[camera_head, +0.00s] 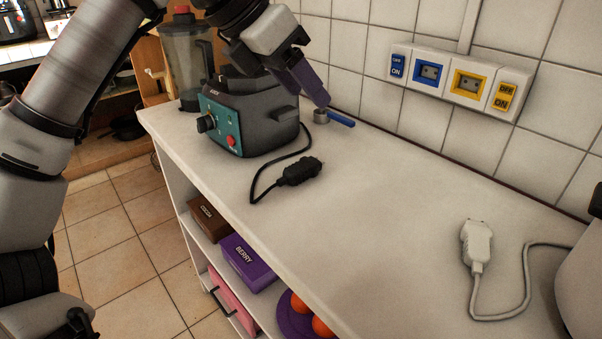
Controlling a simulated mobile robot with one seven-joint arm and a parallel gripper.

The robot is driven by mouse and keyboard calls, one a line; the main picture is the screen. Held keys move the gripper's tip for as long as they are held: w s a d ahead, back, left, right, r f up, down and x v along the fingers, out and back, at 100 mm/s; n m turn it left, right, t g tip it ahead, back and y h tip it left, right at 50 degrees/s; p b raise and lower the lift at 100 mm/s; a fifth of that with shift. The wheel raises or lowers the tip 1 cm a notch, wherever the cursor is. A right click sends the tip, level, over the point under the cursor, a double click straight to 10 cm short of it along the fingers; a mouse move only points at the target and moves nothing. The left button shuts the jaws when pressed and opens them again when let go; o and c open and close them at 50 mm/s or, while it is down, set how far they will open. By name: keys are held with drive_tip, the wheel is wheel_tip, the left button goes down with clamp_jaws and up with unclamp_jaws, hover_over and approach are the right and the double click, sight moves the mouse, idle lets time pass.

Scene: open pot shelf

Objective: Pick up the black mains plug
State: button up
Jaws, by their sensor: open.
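The black mains plug (301,171) lies on the pale countertop, in front of the black appliance base (255,118). Its black cord loops on the counter and runs back to that base. My gripper (316,97) hangs from the top of the view, above and behind the plug, beside the right side of the appliance base. It is open and clear of the plug. The gap between its fingers is hard to see from this side.
A white plug (477,243) with a white cord lies at the right. A small metal scoop with a blue handle (341,120) lies near the tiled wall. Blue (429,73) and yellow (470,84) sockets are on the wall. The middle of the countertop (390,195) is clear.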

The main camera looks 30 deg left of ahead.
drive_tip(key=s+a+f+n+g+y, duration=0.2)
drive_tip(key=a+f+y, duration=0.15)
drive_tip(key=a, duration=0.25)
drive_tip(key=b, duration=0.2)
hover_over(292, 170)
drive_tip(key=s+a, duration=0.2)
drive_tip(key=s, duration=0.1)
drive_tip(key=shift+h, duration=0.35)
drive_tip(key=f, duration=0.6)
drive_tip(key=shift+w+d+f, duration=0.1)
drive_tip(key=shift+w+f, duration=0.15)
drive_tip(key=shift+f, duration=0.05)
drive_tip(key=shift+d+b+x, duration=0.15)
drive_tip(key=shift+b+x, duration=0.1)
drive_tip(key=shift+x, duration=1.3)
drive_tip(key=shift+d+b+x, duration=0.15)
drive_tip(key=shift+b+x, duration=0.1)
drive_tip(key=shift+x, duration=1.35)
drive_tip(key=shift+w+r, duration=0.1)
drive_tip(key=shift+r, duration=0.05)
clamp_jaws()
